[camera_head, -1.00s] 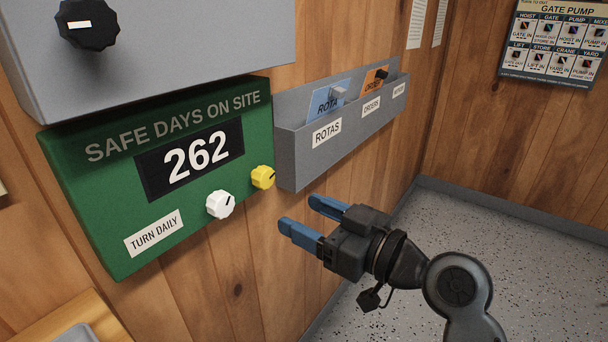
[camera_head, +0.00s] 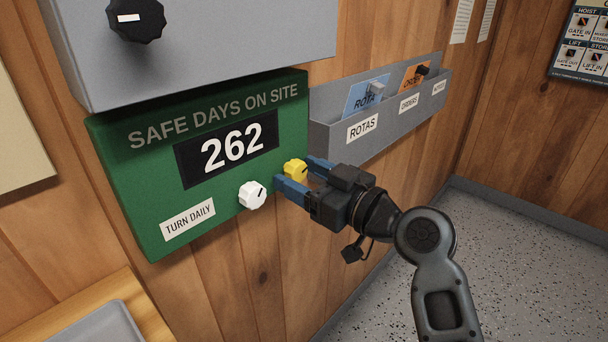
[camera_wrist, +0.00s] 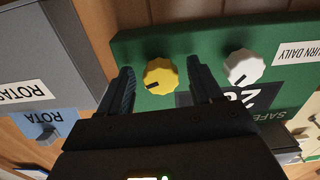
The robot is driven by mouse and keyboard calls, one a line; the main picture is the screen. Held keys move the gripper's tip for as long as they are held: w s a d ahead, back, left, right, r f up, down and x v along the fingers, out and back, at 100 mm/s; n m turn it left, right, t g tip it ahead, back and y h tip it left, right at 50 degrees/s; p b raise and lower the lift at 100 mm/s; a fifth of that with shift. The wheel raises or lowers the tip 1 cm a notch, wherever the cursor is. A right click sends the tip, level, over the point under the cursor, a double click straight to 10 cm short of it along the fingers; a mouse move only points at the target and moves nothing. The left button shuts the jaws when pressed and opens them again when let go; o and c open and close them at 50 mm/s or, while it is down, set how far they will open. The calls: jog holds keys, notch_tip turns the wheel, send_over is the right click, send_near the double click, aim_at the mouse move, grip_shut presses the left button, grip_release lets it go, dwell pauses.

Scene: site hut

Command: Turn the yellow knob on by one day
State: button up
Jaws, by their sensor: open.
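The green board (camera_head: 150,215) on the wall reads "SAFE DAYS ON SITE" and its display (camera_head: 228,148) shows 262. The yellow knob (camera_head: 294,168) sits at the board's right side. A white knob (camera_head: 252,195) is to its lower left. My gripper (camera_head: 298,176) is open, its blue fingers reaching toward the yellow knob. In the wrist view the yellow knob (camera_wrist: 160,77) lies between the two fingertips (camera_wrist: 160,82), with a gap on each side; its dark pointer mark is at its lower left there. The white knob (camera_wrist: 243,67) is outside the fingers.
A grey rack (camera_head: 345,148) labelled "ROTAS" and "ORDERS" is on the wall just right of the board. A grey box (camera_head: 220,45) with a black knob (camera_head: 135,18) is above. A wooden surface (camera_head: 85,305) is at lower left. The floor at right is clear.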

jog(key=shift+c, duration=0.3)
jog(key=c, duration=1)
jog(key=shift+m, duration=0.4)
jog(key=m, duration=0.2)
jog(key=shift+m+p, duration=0.4)
jog(key=shift+s+m+p, duration=0.1)
jog(key=shift+m+p, duration=0.45)
jog(key=shift+m, duration=1.05)
jog(key=o, duration=1.1)
jog(key=shift+c, duration=0.2)
